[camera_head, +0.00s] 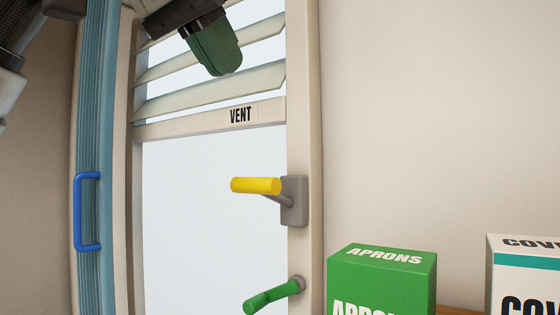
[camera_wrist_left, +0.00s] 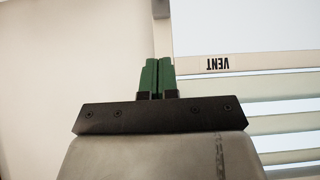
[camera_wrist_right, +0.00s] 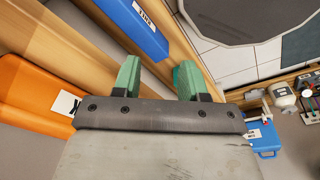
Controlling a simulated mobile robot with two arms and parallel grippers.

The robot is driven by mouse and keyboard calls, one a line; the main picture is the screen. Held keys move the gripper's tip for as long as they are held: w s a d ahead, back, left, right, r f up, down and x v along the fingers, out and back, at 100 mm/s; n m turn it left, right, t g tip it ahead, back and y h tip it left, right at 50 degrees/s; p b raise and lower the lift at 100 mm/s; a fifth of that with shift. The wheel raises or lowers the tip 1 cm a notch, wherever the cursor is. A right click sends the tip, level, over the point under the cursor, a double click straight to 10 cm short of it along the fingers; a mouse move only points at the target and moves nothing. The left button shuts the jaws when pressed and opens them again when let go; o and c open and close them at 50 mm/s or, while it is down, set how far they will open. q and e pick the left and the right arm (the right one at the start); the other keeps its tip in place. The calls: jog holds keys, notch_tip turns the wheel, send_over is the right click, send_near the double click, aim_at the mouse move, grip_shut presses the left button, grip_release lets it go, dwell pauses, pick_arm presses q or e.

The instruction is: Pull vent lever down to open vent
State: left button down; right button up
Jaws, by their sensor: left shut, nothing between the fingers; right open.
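The yellow lever (camera_head: 256,186) sticks out level to the left from a grey mount on the right side of the window frame. A green handle (camera_head: 272,295) sits below it, slanting down to the left. The vent slats (camera_head: 210,88) stand slanted with gaps between them, above a rail with the VENT label (camera_head: 240,115). My left gripper (camera_head: 222,62) is shut and empty in front of the slats, above the yellow lever and apart from it. It also shows shut in the left wrist view (camera_wrist_left: 157,78). My right gripper (camera_wrist_right: 158,78) is open and empty in the right wrist view.
A blue handle (camera_head: 79,212) is on the blue panel at the left. A green APRONS box (camera_head: 381,285) and a white box (camera_head: 524,270) stand at the lower right. In the right wrist view are a blue box (camera_wrist_right: 135,28) and an orange case (camera_wrist_right: 30,92). The wall at right is bare.

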pick_arm(q)
jog(key=s+a+f, duration=0.1)
jog(key=p, duration=0.2)
send_over(249, 182)
notch_tip(249, 182, down, 5)
notch_tip(249, 182, down, 3)
jog(key=shift+f, duration=0.1)
jog(key=shift+s+a+f+p, duration=0.2)
jog(key=shift+f+p, duration=0.1)
jog(key=shift+f, duration=0.25)
pick_arm(e)
jog(key=s+a+r, duration=0.1)
jog(key=s, duration=0.1)
jog(key=s+a+r, duration=0.1)
jog(key=a, duration=0.1)
jog(key=shift+s+a+r, duration=0.1)
jog(key=shift+s+r, duration=0.25)
jog(key=shift+s, duration=0.05)
jog(key=shift+f, duration=0.1)
